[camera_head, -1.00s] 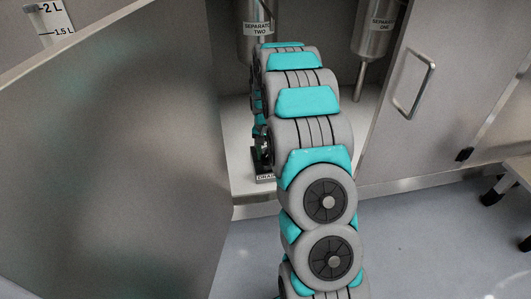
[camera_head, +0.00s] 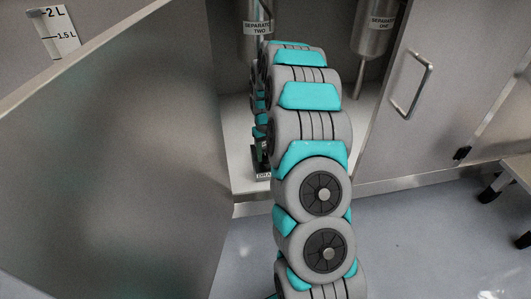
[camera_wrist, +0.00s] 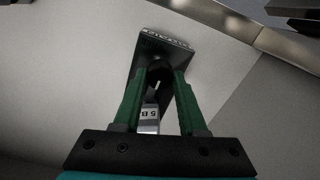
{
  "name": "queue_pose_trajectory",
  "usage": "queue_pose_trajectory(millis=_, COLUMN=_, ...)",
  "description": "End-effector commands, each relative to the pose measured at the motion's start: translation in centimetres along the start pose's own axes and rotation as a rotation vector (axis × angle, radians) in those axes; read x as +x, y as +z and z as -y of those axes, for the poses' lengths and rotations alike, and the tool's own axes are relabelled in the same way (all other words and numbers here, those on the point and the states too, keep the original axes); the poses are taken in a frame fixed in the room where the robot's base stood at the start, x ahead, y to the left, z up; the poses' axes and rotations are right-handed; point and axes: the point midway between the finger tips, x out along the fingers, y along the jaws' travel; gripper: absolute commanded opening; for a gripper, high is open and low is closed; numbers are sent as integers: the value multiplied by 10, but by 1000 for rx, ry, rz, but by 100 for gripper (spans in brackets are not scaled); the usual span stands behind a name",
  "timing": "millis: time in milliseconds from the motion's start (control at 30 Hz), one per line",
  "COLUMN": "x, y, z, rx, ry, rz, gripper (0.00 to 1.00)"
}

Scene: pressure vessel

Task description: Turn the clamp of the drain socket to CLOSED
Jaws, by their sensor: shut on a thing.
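The drain socket (camera_wrist: 150,47) is a black block with a white label, standing on the cabinet floor. In the head view its base (camera_head: 262,176) shows beside my arm, with the label partly covered. My gripper (camera_wrist: 160,76) has green fingers on both sides of a dark part at the socket, which I take to be the clamp (camera_wrist: 159,74). The fingers are shut on it. A grey piece marked "5 B" (camera_wrist: 149,115) shows between the fingers, nearer the palm. The clamp's position marking cannot be read. My arm hides most of the socket in the head view.
Metal vessels labelled separator two (camera_head: 257,45) and separator one (camera_head: 375,35) hang above the cabinet floor (camera_head: 240,130). An open door panel (camera_head: 110,160) stands left of my arm. A door with a handle (camera_head: 412,86) is at the right, and a stool (camera_head: 510,180) stands beyond.

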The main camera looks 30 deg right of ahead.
Motion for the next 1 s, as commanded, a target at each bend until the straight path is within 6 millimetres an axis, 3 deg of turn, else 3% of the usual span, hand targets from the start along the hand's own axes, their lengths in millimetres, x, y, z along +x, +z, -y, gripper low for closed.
queue_pose_trajectory(millis=567, x=-1, y=-1, z=0, rx=-32, ry=1, rz=-2, gripper=0)
queue_pose_trajectory(millis=600, x=-1, y=-1, z=0, rx=-32, ry=1, rz=-2, gripper=44)
queue_pose_trajectory(millis=833, x=0, y=0, z=0, rx=-31, ry=1, rz=-1, gripper=70)
queue_pose_trajectory(millis=1000, x=0, y=0, z=0, rx=-31, ry=1, rz=0, gripper=71)
